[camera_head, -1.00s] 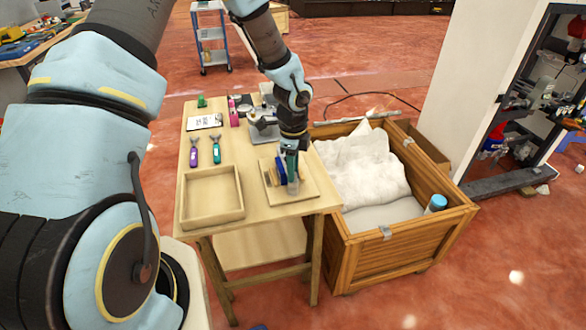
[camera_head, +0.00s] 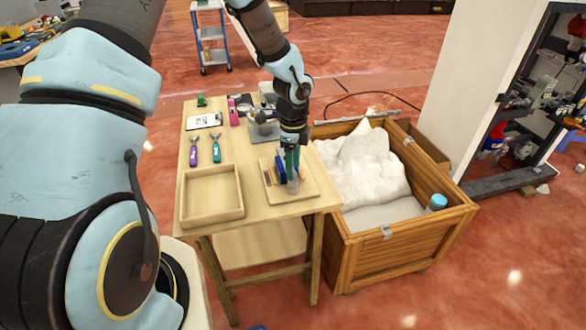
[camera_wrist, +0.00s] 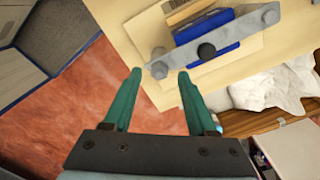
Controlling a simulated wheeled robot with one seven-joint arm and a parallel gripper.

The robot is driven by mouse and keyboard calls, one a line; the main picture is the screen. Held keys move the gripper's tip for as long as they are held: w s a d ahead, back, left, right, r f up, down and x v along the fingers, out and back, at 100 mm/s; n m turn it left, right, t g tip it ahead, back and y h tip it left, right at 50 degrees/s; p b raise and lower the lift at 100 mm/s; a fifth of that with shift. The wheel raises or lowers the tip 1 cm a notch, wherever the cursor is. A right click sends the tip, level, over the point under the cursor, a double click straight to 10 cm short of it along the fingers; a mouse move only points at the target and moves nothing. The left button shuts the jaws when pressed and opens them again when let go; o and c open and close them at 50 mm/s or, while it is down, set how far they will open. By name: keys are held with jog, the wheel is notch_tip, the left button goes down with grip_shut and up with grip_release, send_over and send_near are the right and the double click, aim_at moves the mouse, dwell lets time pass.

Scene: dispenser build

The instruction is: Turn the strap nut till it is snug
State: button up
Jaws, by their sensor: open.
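The grey metal strap (camera_wrist: 235,36) lies across a blue block (camera_wrist: 212,45) in the wrist view. The strap nut (camera_wrist: 207,51) is a dark round knob on the strap near its middle. The blue block (camera_head: 281,168) also shows in the head view, on a light wooden board (camera_head: 304,190). My gripper (camera_wrist: 159,72) has two teal fingers spread apart with nothing between them. The nut is to the right of and above the fingertips in the wrist view, not between them. In the head view my gripper (camera_head: 291,158) is over the board and hides part of the strap and nut.
An empty wooden tray (camera_head: 212,217) sits at the table's front left. Purple pliers (camera_head: 194,150) and green pliers (camera_head: 216,148) lie behind it. A wooden crate (camera_head: 400,248) with white wrapping (camera_head: 365,165) stands right beside the table.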

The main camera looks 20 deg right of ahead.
notch_tip(320, 180, up, 10)
jog(key=b, duration=0.1)
jog(key=shift+f, duration=0.25)
jog(key=s+a+r+n, duration=0.1)
jog(key=a+r+n, duration=0.1)
jog(key=a+n, duration=0.6)
jog(key=s+a+r+n+t, duration=0.1)
jog(key=s+a+r+n, duration=0.1)
jog(key=a+n, duration=0.6)
jog(key=s+a+r+n, duration=0.1)
jog(key=a+r+n, duration=0.2)
jog(key=a+n, duration=0.6)
jog(key=a, duration=0.5)
jog(key=shift+s+a+t, duration=0.15)
jog(key=shift+s+t, duration=0.1)
jog(key=shift+t, duration=0.05)
